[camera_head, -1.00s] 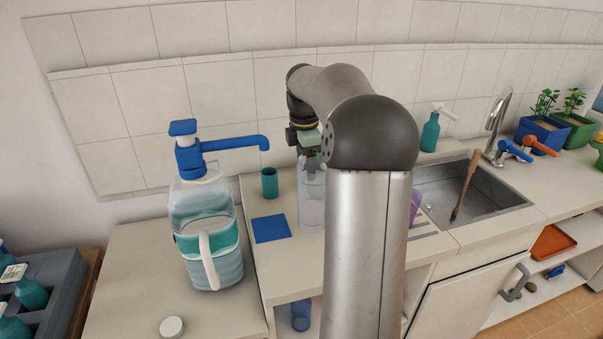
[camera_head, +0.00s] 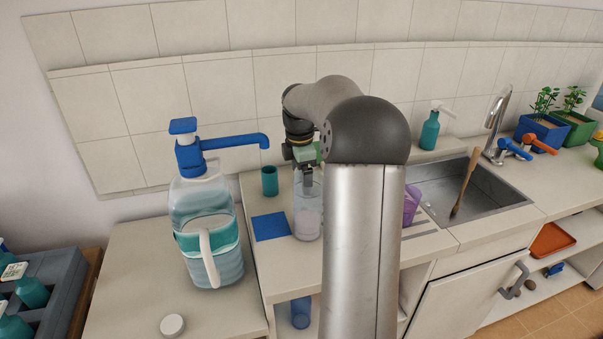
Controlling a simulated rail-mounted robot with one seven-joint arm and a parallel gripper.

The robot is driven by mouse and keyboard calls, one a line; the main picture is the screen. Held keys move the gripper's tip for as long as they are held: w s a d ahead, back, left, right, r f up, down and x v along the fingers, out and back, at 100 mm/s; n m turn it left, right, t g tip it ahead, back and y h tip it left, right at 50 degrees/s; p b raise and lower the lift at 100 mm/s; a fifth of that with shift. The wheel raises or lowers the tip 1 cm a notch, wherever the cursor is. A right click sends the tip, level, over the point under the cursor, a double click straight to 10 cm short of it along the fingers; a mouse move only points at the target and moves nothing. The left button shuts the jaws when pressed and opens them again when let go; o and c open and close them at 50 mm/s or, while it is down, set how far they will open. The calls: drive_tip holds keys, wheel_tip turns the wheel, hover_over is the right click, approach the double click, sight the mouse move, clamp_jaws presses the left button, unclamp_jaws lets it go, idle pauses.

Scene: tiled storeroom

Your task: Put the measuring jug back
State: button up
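A clear, tall vessel with a pale pink lower part, which I take for the measuring jug (camera_head: 307,222), is at the counter beside a blue square mat (camera_head: 271,227). My gripper (camera_head: 307,184) points down at the top of the jug, with its dark fingers at the rim. It seems shut on the jug, since the two moved together; the exact contact is too small to see.
A teal cup (camera_head: 269,181) stands behind the mat. A large pump bottle (camera_head: 207,235) with a blue spout (camera_head: 235,142) stands at left. A purple cup (camera_head: 411,203) is partly hidden by my arm. The sink (camera_head: 480,193) holds a wooden brush (camera_head: 465,182).

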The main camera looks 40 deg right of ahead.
drive_tip(key=shift+r, duration=0.1)
wheel_tip(320, 180, up, 12)
drive_tip(key=shift+s+a, duration=0.2)
drive_tip(key=shift+a, duration=0.2)
drive_tip(key=shift+d, duration=0.1)
idle(0.6)
